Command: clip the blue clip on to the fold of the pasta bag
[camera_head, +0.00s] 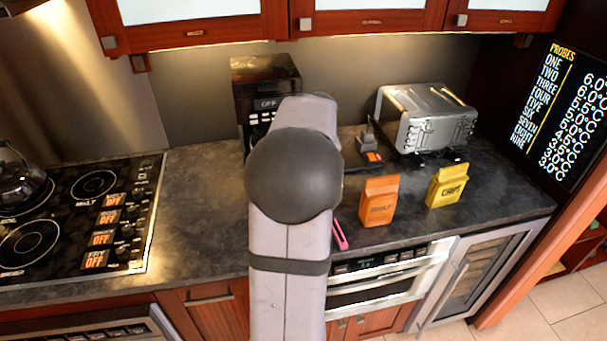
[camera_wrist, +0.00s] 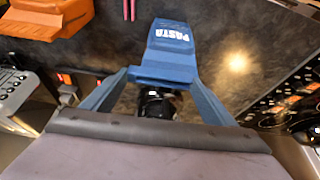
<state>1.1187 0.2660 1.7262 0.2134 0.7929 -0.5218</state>
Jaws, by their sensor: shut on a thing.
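The blue pasta bag (camera_wrist: 168,44), with white PASTA lettering, is upper middle in the wrist view. My gripper (camera_wrist: 162,77) is beside the bag's near edge, its fingers spread to both sides. It seems shut on the blue clip; this looks like the blue band (camera_wrist: 160,76) across that edge. Clip, bag and fingers are all blue, so their borders and any contact are hard to tell. I cannot tell whether the clip is around the bag's fold. In the head view my arm hides the gripper, the clip and the pasta bag.
An orange bag (camera_head: 380,201) and a yellow bag (camera_head: 447,186) stand on the dark counter (camera_head: 200,215). A pink clip (camera_head: 340,234) lies near the front edge. A toaster oven (camera_head: 425,118) and a coffee machine (camera_head: 262,85) stand behind. The stove (camera_head: 75,215) is at left.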

